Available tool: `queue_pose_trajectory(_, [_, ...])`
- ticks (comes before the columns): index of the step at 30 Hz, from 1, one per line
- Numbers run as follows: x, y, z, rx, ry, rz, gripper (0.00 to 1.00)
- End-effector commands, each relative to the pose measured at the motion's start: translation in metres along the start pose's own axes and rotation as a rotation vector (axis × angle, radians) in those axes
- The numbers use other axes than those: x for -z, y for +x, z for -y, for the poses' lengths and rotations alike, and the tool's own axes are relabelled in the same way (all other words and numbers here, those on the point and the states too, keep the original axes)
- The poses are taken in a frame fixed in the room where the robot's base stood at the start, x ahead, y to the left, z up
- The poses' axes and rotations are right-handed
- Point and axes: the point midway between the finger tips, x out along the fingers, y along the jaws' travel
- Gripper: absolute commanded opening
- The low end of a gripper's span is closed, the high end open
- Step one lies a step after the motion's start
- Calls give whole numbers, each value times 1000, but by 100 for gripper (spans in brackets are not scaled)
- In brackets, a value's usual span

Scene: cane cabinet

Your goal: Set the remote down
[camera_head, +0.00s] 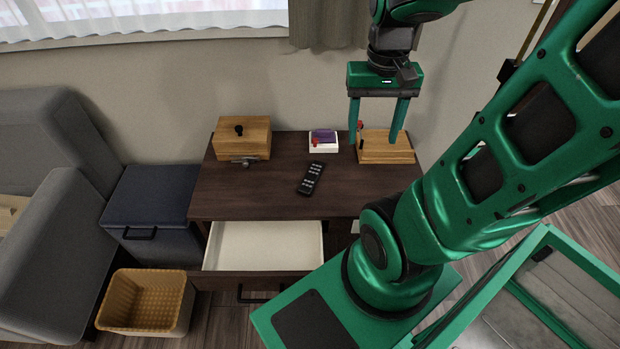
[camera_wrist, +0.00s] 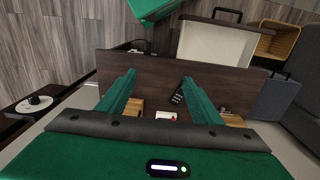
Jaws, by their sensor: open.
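The black remote (camera_head: 311,178) lies flat on the dark wooden cabinet top (camera_head: 240,200), near its middle. It also shows in the wrist view (camera_wrist: 178,95), lying on the same top near the inside of one finger. My gripper (camera_head: 377,143) is open and empty, fingers pointing down, above the right back part of the top near the wooden board. The wrist view also shows its two green fingers spread apart (camera_wrist: 157,78). The remote is apart from the fingers, to their left and nearer the front in the head view.
On the top stand a wooden box (camera_head: 257,141) with a dark knob, a small white tray (camera_head: 323,148) with purple and red items, and a wooden board (camera_head: 385,157). The white drawer (camera_head: 265,245) below is open. A wicker basket (camera_head: 145,303) stands on the floor.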

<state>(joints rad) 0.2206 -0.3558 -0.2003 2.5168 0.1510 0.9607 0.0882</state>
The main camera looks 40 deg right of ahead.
Motion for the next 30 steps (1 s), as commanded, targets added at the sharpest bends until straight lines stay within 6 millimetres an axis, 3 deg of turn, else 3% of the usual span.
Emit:
queue_pose_trajectory(3, [35,17,13,-18,43,1,59])
queue_pose_trajectory(11, [104,68,46,-32,136,-8,59])
queue_pose_trajectory(18, [156,134,80,-24,223,-9,59])
queue_pose_trajectory(24, [185,196,107,-4,295,-2,59])
queue_pose_trajectory(30, [199,240,123,14,348,5,59])
